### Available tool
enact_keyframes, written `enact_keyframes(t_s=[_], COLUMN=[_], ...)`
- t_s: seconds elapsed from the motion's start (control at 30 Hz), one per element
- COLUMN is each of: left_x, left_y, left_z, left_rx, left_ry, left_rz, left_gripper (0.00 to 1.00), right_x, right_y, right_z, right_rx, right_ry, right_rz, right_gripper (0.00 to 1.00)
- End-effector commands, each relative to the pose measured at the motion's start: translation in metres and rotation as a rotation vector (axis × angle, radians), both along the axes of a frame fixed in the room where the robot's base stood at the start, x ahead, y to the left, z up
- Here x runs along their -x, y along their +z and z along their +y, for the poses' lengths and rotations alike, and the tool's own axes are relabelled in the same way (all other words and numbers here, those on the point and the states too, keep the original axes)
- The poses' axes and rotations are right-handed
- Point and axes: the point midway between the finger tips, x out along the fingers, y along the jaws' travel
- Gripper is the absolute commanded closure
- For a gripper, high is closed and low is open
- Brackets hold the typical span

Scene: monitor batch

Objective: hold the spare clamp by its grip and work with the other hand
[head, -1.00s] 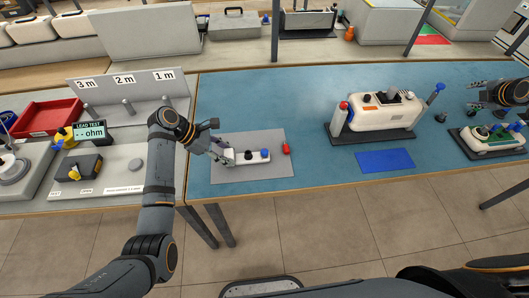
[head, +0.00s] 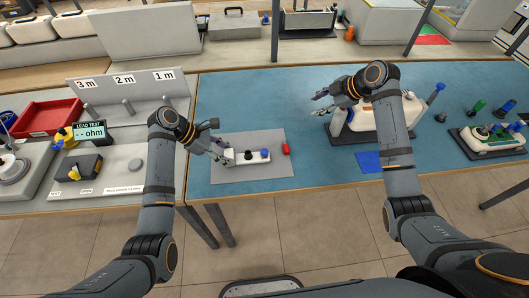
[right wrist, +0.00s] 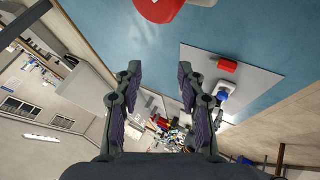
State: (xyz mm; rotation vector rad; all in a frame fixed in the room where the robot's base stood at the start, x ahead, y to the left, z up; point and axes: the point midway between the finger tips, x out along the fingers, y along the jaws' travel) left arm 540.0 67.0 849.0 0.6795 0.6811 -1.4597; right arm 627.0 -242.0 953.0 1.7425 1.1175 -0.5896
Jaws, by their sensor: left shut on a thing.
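The spare clamp (head: 248,161) is a white bar with a black knob and a blue end, lying on a grey mat (head: 273,139). My left gripper (head: 229,157) is shut on the clamp's left end, low over the mat. Its fingers hide part of that end. My right gripper (head: 316,112) is open and empty, above the blue table right of the mat. In the right wrist view its fingers (right wrist: 158,82) are spread apart. The clamp's blue end (right wrist: 223,94) shows there beyond the right finger. A small red piece (head: 286,148) lies on the mat's right side, apart from the clamp.
A white monitor unit (head: 372,117) on a dark base stands behind my right arm, partly hidden. A blue pad (head: 369,162) lies before it. At far right are a white and green unit (head: 492,139) and green and blue posts (head: 480,106). The table between mat and monitor is clear.

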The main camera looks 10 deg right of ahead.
Motion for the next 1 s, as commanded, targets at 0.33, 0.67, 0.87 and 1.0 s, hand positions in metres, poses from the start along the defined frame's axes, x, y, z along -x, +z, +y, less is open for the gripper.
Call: enact_keyframes(t_s=[0.33, 0.67, 0.87, 1.0], left_x=[0.0, 0.0, 0.0, 0.0], left_y=[0.0, 0.0, 0.0, 0.0], left_z=[0.0, 0.0, 0.0, 0.0], left_rx=[-0.001, -0.001, 0.0, -0.001], left_ry=[0.001, 0.0, 0.0, 0.0], left_rz=[0.001, 0.001, 0.0, 0.0], left_gripper=[0.98, 0.98, 0.98, 0.98], right_x=[0.079, 0.092, 0.092, 0.09], right_y=[-0.041, -0.045, -0.064, -0.081], right_z=[0.12, 0.135, 0.148, 0.16], right_rx=[-0.141, -0.151, -0.153, -0.153], right_ry=[0.056, 0.063, 0.063, 0.062], right_rz=[0.401, 0.462, 0.463, 0.462], right_gripper=[0.6, 0.6, 0.6, 0.6])
